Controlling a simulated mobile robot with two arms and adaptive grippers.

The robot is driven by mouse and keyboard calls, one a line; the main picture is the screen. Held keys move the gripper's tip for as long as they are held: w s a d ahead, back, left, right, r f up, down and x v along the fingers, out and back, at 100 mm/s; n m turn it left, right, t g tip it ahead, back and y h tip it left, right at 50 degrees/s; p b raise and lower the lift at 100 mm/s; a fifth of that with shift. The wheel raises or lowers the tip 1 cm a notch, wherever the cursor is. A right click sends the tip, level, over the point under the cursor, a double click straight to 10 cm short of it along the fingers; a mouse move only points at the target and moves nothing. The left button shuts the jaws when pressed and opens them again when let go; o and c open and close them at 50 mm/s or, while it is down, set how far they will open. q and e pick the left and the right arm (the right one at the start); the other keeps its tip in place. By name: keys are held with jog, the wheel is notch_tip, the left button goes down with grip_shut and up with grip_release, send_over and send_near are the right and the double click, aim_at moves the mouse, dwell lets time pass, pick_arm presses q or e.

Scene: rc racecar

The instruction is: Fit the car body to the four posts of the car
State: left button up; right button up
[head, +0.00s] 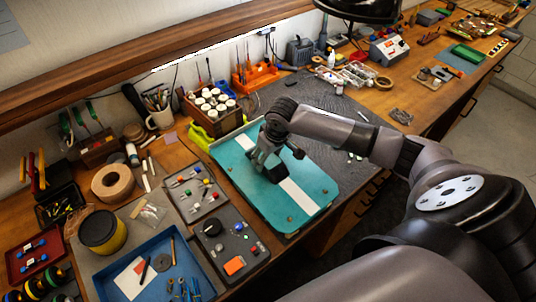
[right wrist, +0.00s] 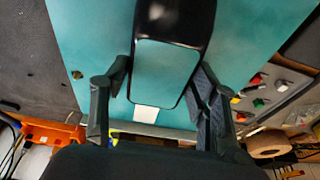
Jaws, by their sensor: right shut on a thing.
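The car body is a large teal panel (head: 310,207) with a white stripe, lying above the bench near its front edge. Its raised black cabin with a teal roof (right wrist: 163,72) shows in the right wrist view. My right gripper (head: 268,172) is shut on this cabin, one finger on each side; it also shows in the right wrist view (right wrist: 162,80). Small round brass-coloured spots show near the panel's edges. The car and its posts are not clearly visible, and I cannot tell whether the body touches posts. My left gripper is not in view.
A dark mat (head: 330,105) has clear room to the right. The bench edge runs along the front.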

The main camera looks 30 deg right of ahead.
aim_at(274, 164)
jog(key=shift+f, duration=0.2)
jog(key=o, duration=1.2)
jog(key=shift+o, duration=0.2)
jog(key=v, duration=1.2)
